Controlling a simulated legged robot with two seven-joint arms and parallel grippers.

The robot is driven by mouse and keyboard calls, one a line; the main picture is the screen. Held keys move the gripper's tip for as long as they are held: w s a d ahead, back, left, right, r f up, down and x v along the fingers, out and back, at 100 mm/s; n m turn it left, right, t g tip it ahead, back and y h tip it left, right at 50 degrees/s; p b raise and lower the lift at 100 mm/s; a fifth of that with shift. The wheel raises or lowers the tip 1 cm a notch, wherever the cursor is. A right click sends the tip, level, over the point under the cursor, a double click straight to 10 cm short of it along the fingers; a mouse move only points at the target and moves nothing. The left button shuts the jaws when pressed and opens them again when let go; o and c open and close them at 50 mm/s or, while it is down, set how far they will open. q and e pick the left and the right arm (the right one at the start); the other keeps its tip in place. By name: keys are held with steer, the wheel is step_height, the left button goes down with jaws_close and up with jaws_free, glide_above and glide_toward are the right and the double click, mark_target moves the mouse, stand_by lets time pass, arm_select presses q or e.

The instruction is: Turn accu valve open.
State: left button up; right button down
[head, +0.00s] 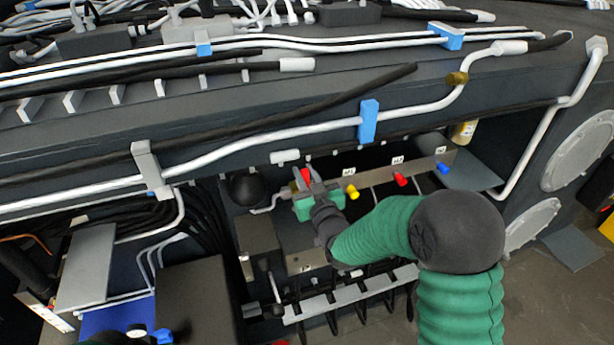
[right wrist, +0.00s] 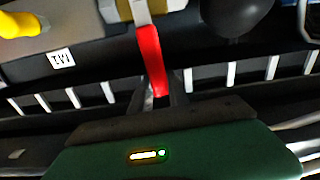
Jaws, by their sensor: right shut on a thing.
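The accu valve shows as a red lever (head: 306,174) on a brass-coloured body at the left end of the manifold in the head view. In the right wrist view the red lever (right wrist: 149,58) hangs from a pale metal stem, with its lower end between my fingers. My right gripper (head: 306,183), with a green body, is shut on the lever; its fingers (right wrist: 158,92) are dark and partly hidden. My left gripper is not in view.
The manifold plate (head: 374,173) carries yellow (head: 352,192), red (head: 401,179) and blue (head: 443,168) knobs to the right. A black ball-shaped part (head: 245,189) sits close left of the gripper. White pipes (head: 270,137) run along the chassis beam above.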

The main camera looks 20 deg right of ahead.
steer(key=a+f+n+b, duration=0.9)
steer(key=n+b, duration=0.6)
steer(key=n, duration=0.2)
steer(key=shift+s+a+f, duration=0.15)
steer(key=shift+a+f, duration=0.25)
steer(key=shift+f, duration=0.5)
